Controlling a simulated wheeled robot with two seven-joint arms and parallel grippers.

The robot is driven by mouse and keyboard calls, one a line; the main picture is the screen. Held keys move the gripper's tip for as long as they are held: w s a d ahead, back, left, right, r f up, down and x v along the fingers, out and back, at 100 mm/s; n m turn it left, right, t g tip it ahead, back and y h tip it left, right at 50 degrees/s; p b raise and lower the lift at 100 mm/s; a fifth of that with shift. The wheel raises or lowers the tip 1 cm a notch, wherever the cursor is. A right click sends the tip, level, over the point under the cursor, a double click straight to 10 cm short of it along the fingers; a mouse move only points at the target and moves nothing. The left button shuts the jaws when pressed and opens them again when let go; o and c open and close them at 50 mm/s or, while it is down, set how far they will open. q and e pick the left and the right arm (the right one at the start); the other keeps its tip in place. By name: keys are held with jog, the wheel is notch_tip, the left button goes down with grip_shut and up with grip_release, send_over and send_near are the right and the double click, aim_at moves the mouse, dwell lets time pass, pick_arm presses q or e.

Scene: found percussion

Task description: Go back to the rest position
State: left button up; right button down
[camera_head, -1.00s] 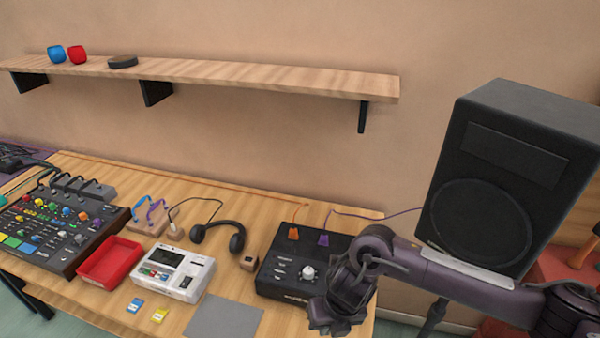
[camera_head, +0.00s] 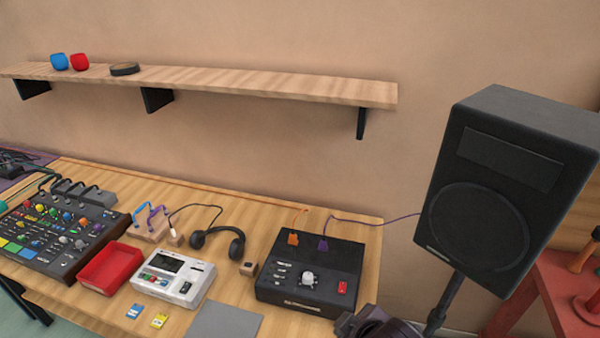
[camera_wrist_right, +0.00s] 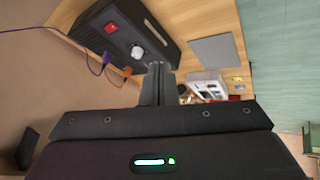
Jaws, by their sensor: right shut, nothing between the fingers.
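My right gripper (camera_wrist_right: 158,80) shows in the right wrist view with its fingers together and nothing between them. In the head view only a dark part of my right arm shows at the bottom edge, and the gripper's fingers are not clear there. The black box (camera_head: 310,272) with a white knob, a red switch and orange and purple plugs stands on the table's right end. It also shows in the right wrist view (camera_wrist_right: 110,42), beyond the fingertips and apart from them. My left gripper is in neither view.
A black speaker (camera_head: 500,190) stands on a pole right of the table. The table (camera_head: 255,208) also holds a mixer (camera_head: 60,240), a red tray (camera_head: 110,268), a white device (camera_head: 173,278), headphones (camera_head: 218,242) and a grey pad (camera_head: 225,320). A wall shelf (camera_head: 250,85) runs above.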

jog(key=s+d+f+m+g+h, duration=0.2)
jog(key=s+d+f+m+g, duration=0.1)
jog(key=s+d+m, duration=0.65)
notch_tip(320, 180, down, 32)
jog(key=d+n+g+b, duration=0.1)
jog(key=d+n+b, duration=0.1)
jog(key=b, duration=0.2)
jog(key=s+d+f+g+b, duration=0.1)
jog(key=s+f+b, duration=0.1)
jog(key=s+f, duration=0.8)
jog(key=s+d+f+b, duration=0.2)
jog(key=s+f, duration=0.8)
jog(key=f, duration=0.5)
jog(key=shift+s+g+h, duration=0.3)
jog(key=shift+g, duration=0.1)
